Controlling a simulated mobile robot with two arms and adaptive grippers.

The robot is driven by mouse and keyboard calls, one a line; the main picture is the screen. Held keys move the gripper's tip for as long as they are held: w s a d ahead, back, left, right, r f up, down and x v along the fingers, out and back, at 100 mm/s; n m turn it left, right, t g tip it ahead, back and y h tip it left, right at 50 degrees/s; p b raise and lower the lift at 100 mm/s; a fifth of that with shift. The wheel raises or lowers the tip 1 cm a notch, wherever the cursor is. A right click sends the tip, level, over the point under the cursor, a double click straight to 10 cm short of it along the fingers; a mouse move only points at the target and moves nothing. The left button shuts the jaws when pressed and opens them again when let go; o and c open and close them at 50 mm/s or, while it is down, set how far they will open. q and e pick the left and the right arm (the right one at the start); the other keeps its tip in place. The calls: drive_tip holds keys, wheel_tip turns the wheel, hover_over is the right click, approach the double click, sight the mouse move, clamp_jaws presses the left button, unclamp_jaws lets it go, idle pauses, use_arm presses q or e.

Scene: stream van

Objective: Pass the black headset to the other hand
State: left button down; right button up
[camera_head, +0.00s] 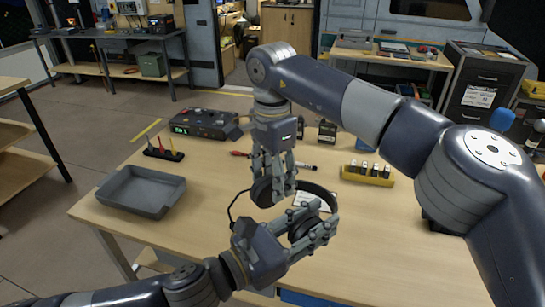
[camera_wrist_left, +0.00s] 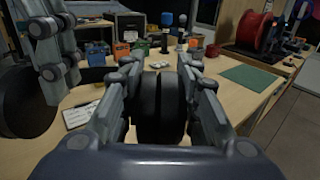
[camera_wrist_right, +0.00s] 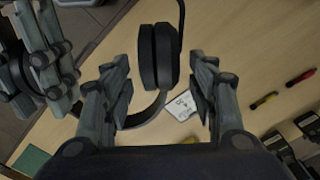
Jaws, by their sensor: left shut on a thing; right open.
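The black headset (camera_head: 322,192) is held above the wooden table, its headband curving to the right. My left gripper (camera_head: 318,232) is shut on one ear cup; in the left wrist view that cup (camera_wrist_left: 158,108) sits between both fingers. My right gripper (camera_head: 276,188) points down at the other ear cup (camera_head: 262,192) and is open. In the right wrist view this cup (camera_wrist_right: 158,55) lies between and ahead of the spread fingers, with visible gaps to either side. Whether any finger touches it I cannot tell. The left gripper partly hides its own cup.
A grey tray (camera_head: 142,192) sits at the table's left. Behind it are a screwdriver stand (camera_head: 163,153) and a black device with a green display (camera_head: 204,123). A yellow rack (camera_head: 368,176) stands at the right. A white card (camera_wrist_right: 182,106) lies under the headset. The front table is clear.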

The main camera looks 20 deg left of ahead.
drive_tip(key=shift+f, duration=1.7)
drive_tip(key=c, duration=1.2)
use_arm(q)
drive_tip(key=c, duration=1.2)
unclamp_jaws()
use_arm(e)
drive_tip(key=shift+c, duration=0.3)
use_arm(q)
drive_tip(key=shift+o, duration=0.2)
